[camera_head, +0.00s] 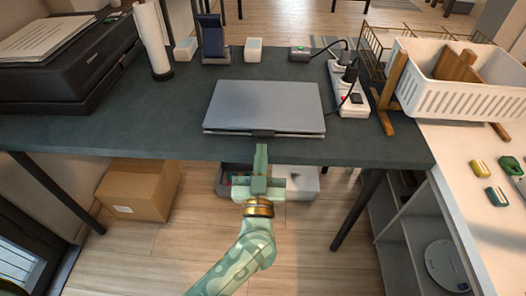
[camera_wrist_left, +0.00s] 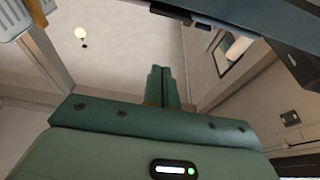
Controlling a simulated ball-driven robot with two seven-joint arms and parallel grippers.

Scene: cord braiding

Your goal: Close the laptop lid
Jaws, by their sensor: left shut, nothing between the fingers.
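The grey laptop (camera_head: 265,106) lies on the dark table near its front edge. Its lid is down over the base, flat or nearly flat; a thin base edge shows along the front, and I cannot tell if a small gap is left. My left gripper (camera_head: 261,152) is in front of the table edge, just short of the laptop's front middle, its fingers together and empty. The shut fingers also show in the left wrist view (camera_wrist_left: 160,82), pointing away from the camera. My right gripper is in neither view.
A power strip (camera_head: 348,92) with plugs and cables stands right of the laptop on the table (camera_head: 130,132). A black case (camera_head: 75,75) and a paper roll (camera_head: 152,38) are at left. A white basket (camera_head: 455,98) is at right. A cardboard box (camera_head: 138,190) is below.

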